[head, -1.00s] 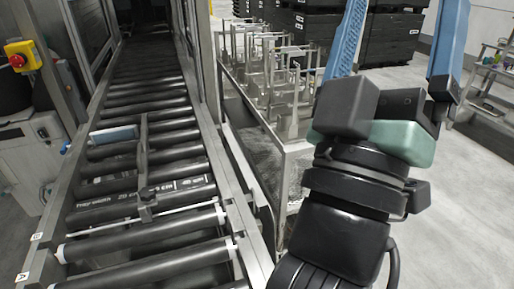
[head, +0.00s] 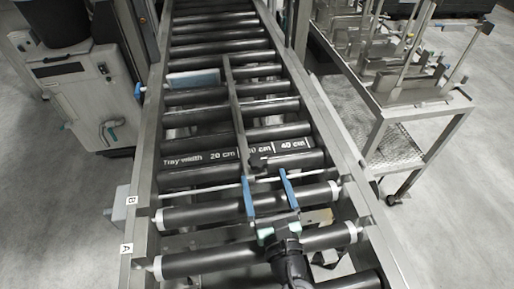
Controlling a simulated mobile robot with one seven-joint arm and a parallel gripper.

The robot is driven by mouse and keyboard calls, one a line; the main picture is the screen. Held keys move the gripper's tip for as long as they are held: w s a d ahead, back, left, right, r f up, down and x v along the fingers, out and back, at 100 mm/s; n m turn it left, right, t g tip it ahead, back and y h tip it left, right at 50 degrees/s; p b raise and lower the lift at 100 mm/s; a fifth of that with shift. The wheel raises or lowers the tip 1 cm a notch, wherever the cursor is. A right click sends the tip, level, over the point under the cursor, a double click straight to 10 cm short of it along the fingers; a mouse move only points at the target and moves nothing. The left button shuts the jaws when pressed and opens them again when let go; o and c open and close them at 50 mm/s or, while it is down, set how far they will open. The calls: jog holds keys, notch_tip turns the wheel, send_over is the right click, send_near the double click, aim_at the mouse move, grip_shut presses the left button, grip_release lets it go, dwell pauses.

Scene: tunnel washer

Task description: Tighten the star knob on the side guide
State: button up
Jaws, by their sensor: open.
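The side guide (head: 236,110) is a thin grey rail running lengthwise over the black rollers. A small dark knob (head: 258,161), which looks like the star knob, sits at its near end; its lobes are too small to make out. My gripper (head: 265,177) is open, with two blue fingers pointing away from me. Its fingertips are just on the near side of the knob, one to the left and one to the right. I cannot tell whether they touch it. The gap between them looks empty.
A roller (head: 190,157) carries a tray-width scale with 20, 30 and 40 cm marks; the guide stands near 30. A thin crosswise rod (head: 200,187) lies nearby. A pale blue block (head: 193,78) is farther back left. A metal rack cart (head: 425,135) stands right.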

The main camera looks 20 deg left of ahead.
aim_at(256, 153)
jog(key=x, duration=0.9)
jog(key=shift+a, duration=0.15)
jog(key=shift+c, duration=0.2)
jog(key=c, duration=1.3)
